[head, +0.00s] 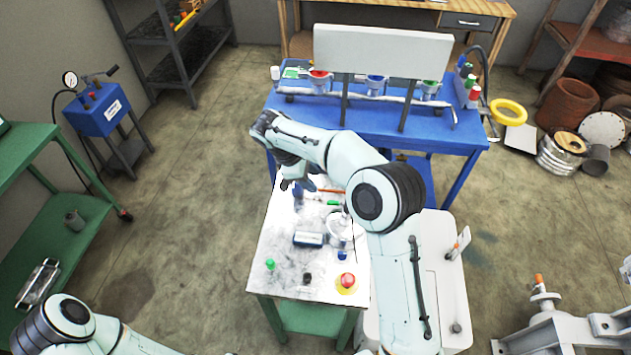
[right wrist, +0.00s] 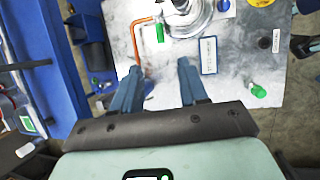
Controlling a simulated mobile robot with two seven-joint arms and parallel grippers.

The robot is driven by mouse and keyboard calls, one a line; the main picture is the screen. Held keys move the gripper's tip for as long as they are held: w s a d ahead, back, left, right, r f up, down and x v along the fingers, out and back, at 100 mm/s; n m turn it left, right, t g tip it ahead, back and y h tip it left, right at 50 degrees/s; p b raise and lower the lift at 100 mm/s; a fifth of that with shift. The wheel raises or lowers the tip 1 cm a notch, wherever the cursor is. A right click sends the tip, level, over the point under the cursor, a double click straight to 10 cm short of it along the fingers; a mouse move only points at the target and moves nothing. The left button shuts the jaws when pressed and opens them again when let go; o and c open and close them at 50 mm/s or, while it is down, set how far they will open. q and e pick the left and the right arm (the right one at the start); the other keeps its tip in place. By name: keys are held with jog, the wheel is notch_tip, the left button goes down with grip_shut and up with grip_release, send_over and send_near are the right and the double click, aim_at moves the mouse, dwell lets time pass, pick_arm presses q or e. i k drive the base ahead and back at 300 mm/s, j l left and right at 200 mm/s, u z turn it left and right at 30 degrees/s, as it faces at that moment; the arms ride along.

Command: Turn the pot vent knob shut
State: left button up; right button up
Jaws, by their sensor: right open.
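The round metal pot (head: 338,224) stands on the white marbled top of a small green bench, partly hidden by my right arm. It also shows at the top of the right wrist view (right wrist: 188,18). Beside it is a green handle (right wrist: 160,32) near a bent copper pipe (right wrist: 137,42); the green handle shows in the head view too (head: 333,203). No label tells which part is the vent knob. My right gripper (head: 291,186) is over the bench's far end. In the wrist view its blue fingers (right wrist: 160,78) are apart with nothing between them. My left gripper is out of view.
My left forearm is at the lower left. Floor is clear left of the bench.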

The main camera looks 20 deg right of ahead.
aim_at(342, 255)
jog(key=k, duration=1)
